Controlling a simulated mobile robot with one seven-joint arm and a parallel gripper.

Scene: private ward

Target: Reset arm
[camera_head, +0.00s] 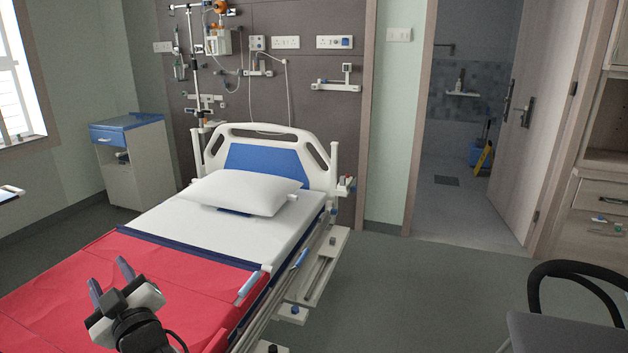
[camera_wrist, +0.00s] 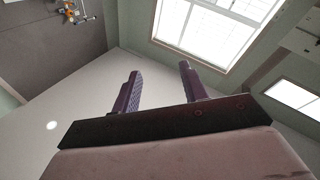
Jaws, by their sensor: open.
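My gripper (camera_head: 110,282) shows at the lower left of the head view, in front of the red blanket on the bed. Its two dark fingers are spread apart, with nothing between them. In the wrist view my gripper (camera_wrist: 160,80) also shows both purple-grey fingers apart and empty, seen against the ceiling and windows. Part of my arm is cut off by the bottom edge of the head view.
A hospital bed with a red blanket (camera_head: 180,275) and white pillow (camera_head: 240,192) fills the left and middle. A cabinet (camera_head: 138,165) stands behind it. A chair (camera_head: 570,325) is at lower right. Grey floor (camera_head: 420,285) is clear between; a doorway stands open behind.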

